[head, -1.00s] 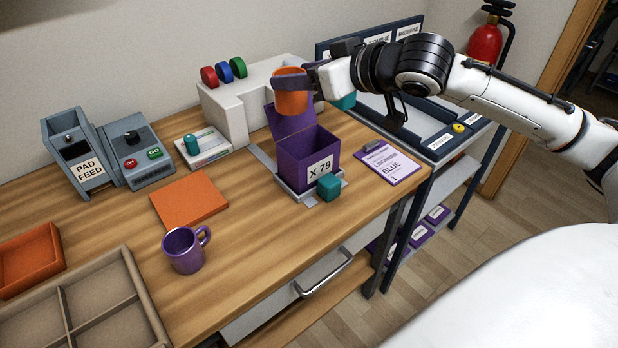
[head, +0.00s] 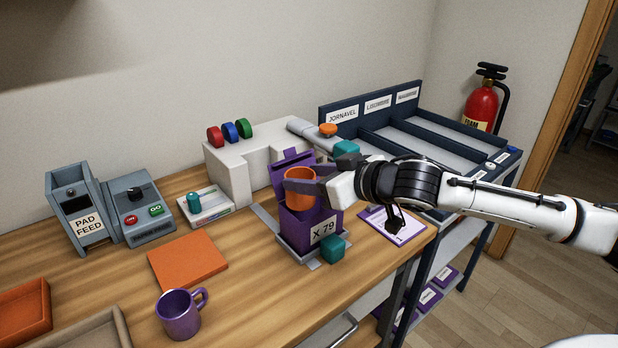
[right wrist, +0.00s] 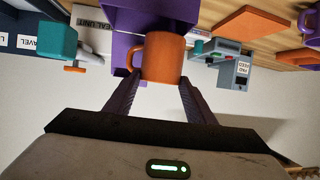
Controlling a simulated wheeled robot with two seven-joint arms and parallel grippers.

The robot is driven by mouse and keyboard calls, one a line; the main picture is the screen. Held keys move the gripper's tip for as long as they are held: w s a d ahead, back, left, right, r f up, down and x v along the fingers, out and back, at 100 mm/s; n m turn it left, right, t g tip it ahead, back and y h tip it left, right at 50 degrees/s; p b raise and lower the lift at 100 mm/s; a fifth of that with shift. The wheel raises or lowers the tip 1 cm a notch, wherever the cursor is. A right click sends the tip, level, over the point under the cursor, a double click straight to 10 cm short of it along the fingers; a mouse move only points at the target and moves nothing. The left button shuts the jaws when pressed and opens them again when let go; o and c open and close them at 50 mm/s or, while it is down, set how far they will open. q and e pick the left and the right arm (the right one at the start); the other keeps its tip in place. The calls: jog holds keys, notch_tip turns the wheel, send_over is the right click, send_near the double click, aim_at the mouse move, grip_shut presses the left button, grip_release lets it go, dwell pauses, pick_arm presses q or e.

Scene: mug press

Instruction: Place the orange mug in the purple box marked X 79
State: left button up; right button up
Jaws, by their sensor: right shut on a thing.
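The orange mug (head: 300,188) is held at the mouth of the purple box marked X 79 (head: 322,232). My right gripper (head: 304,186) is shut on the mug, with a finger on either side of it. In the right wrist view the mug (right wrist: 160,56) sits between the fingertips, its handle to the left, with the purple box (right wrist: 150,16) beyond it. The box lid stands open at the back. The mug's lower part is hidden by the box or just above it; I cannot tell how deep it is. My left gripper is not in view.
A purple mug (head: 181,314) and an orange pad (head: 188,260) are on the table at left. A teal block (head: 333,248) is at the box's front corner. A white press body (head: 232,168) stands behind. A clipboard (head: 405,232) lies at right.

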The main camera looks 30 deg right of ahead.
jog(key=shift+f+b, duration=0.3)
jog(key=shift+f, duration=0.15)
jog(key=shift+f, duration=0.1)
